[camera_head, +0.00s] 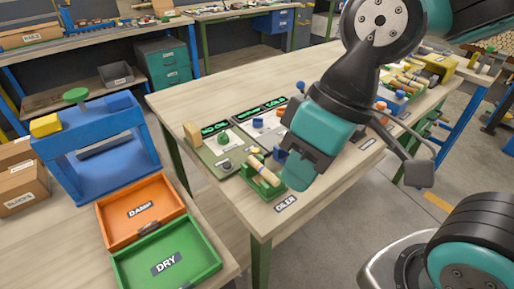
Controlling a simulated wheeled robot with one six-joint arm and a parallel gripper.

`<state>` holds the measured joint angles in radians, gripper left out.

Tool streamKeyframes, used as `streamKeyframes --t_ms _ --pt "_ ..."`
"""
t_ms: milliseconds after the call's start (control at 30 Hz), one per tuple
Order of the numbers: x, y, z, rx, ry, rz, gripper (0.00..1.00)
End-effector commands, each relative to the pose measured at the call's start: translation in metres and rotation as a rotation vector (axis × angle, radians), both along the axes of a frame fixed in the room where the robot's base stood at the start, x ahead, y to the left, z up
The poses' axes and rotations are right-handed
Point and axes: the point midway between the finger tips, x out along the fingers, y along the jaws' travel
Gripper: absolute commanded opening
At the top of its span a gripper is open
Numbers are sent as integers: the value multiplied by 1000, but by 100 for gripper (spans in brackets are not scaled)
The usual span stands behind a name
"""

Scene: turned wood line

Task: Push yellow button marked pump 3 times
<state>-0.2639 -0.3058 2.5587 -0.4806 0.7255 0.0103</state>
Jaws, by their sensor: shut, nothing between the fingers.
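My gripper (298,172) is shut and empty. It hangs over the front of the wooden table (185,87), just right of a green holder (264,188) with a pale wooden piece in it, and hides part of the table behind it. A flat control panel (208,157) with small knobs lies left of the gripper, with lit green displays behind. A pale yellow block (193,133) stands at the panel's left edge. I cannot read the word pump anywhere and cannot tell which part is the yellow button.
An "OILER" label (286,204) is at the table's front edge. A blue stand (92,178) with a yellow block, an orange "DAMP" tray (117,235) and a green "DRY" tray (130,277) are at left. The table's back left is clear.

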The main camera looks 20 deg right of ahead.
Motion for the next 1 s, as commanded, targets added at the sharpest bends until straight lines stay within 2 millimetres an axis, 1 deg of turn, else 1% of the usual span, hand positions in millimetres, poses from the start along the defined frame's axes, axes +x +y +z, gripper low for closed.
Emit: streamKeyframes --t_ms 67,167,267,300,367,400,500,600,700,800,900,1000 --pt "11 2 2 12 13 -69 0" --pt "45 7 3 57 53 -285 0" --pt "99 12 -2 139 122 -632 0" --pt "123 12 -6 182 155 -792 0" --pt "160 10 -15 258 211 -1034 0" --pt "183 7 -23 311 250 -1191 0" --pt "232 -6 -46 455 347 -1543 0" --pt "266 -21 -68 597 435 -1816 0" --pt "288 -33 -86 712 503 -2000 0" --pt "299 -41 -97 788 548 -2103 0" --pt "303 -44 -102 820 567 -2141 0" --pt "303 -45 -103 826 571 -2147 0"
